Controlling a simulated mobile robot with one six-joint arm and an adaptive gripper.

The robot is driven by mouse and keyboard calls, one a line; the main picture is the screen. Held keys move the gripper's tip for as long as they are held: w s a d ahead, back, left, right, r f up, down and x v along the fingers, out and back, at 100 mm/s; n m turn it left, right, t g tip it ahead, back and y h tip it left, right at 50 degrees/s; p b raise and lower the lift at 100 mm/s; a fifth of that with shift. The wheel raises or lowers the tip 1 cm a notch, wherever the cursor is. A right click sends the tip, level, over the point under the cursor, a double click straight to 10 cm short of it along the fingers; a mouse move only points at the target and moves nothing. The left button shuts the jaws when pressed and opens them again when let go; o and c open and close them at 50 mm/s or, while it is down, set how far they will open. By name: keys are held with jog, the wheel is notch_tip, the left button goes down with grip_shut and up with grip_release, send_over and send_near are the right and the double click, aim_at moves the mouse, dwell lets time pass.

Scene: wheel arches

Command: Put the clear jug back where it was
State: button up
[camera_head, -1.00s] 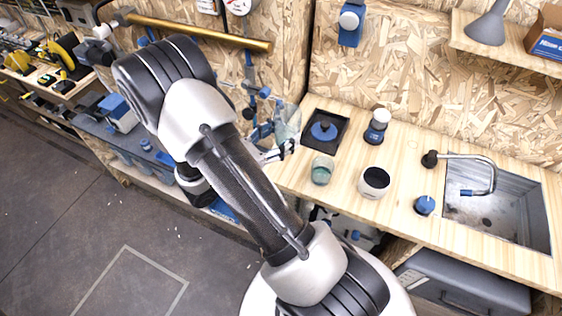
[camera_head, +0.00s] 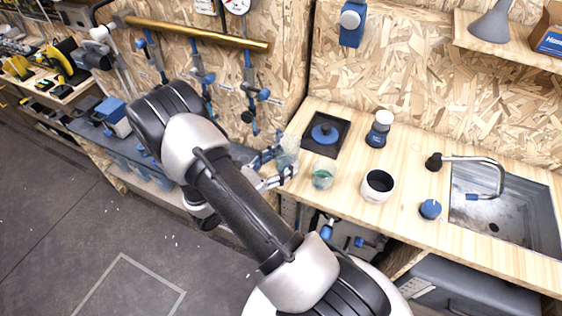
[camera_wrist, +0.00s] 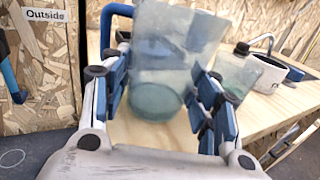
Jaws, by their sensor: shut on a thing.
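The clear jug (camera_wrist: 170,45) is upright between the two blue-padded fingers of my gripper (camera_wrist: 165,88) in the wrist view. My gripper is shut on it. Its round, greenish base (camera_wrist: 155,102) shows over the pale wooden counter; I cannot tell if it touches. In the head view the jug (camera_head: 288,150) is faint, at the left end of the counter (camera_head: 410,160), with my gripper (camera_head: 280,163) around it. My arm hides part of the area to its left.
A clear beaker with greenish contents (camera_head: 322,177) stands close to the jug's right. A white cup (camera_head: 378,187), a blue-and-white jar (camera_head: 379,128), a black tray (camera_head: 343,150) with a blue round part, a blue knob (camera_head: 430,209) and a sink (camera_head: 510,215) are on the counter.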

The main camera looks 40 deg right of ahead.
jog(key=shift+f, duration=0.1)
jog(key=o, duration=1.1)
jog(key=shift+o, duration=0.2)
